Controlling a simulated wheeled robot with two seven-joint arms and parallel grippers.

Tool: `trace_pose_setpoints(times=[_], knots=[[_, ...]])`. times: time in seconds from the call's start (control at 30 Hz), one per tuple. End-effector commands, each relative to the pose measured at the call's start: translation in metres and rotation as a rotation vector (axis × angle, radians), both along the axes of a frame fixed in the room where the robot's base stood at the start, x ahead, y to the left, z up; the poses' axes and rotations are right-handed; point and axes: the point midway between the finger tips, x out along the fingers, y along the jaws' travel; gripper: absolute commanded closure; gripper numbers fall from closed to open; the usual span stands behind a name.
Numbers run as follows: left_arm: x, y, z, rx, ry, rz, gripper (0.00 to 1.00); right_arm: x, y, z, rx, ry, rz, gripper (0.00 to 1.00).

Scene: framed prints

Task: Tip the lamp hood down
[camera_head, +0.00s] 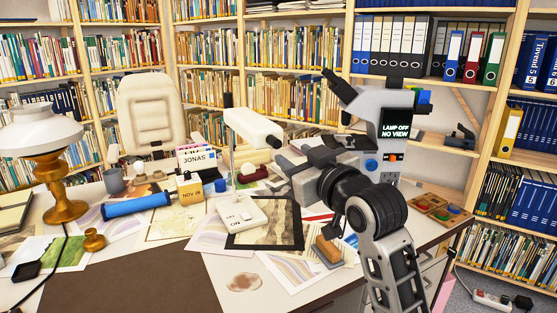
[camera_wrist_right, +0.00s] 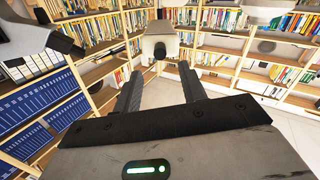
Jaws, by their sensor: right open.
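The white, box-shaped lamp hood (camera_head: 252,128) sits at the top of a thin post above a white switch base (camera_head: 241,213) on the desk. It looks slightly tilted, its right end lower. My right gripper (camera_head: 283,158) is just to the right of and below the hood in the head view, open and empty. In the right wrist view the hood (camera_wrist_right: 160,42) shows beyond the gap between the open fingers (camera_wrist_right: 160,88). I cannot tell whether they touch it. My left gripper is not in view.
A microscope-like device (camera_head: 385,112) with a screen reading "LAMP OFF NO VIEW" stands behind my right arm. A brass lamp (camera_head: 62,205), a blue tube (camera_head: 136,205) and prints crowd the desk. Bookshelves line the back.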

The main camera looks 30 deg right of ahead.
Motion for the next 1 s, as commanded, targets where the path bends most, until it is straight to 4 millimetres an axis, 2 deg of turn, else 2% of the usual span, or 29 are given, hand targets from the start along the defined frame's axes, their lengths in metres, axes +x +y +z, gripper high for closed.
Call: trace_pose_setpoints(times=[0.1,0.33,0.5,0.8,0.83,0.97,1.0], knots=[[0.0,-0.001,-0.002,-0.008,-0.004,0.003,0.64,0.027,-0.003,0.001,0.001,-0.002,0.0,0.59],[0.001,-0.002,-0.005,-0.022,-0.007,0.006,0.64,0.064,-0.007,0.0,0.0,-0.001,0.0,0.59],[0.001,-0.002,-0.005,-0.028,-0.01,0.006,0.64,0.076,-0.009,0.001,0.0,-0.003,0.001,0.59],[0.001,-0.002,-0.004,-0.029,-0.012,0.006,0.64,0.078,-0.009,0.001,-0.001,-0.002,0.0,0.59],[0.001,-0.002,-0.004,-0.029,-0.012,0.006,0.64,0.078,-0.009,0.001,-0.001,-0.002,0.0,0.64],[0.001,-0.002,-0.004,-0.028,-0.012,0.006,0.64,0.078,-0.009,0.001,0.0,-0.002,0.0,1.0],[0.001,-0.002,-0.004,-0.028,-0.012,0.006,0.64,0.077,-0.009,0.001,0.0,-0.001,0.0,1.0]])
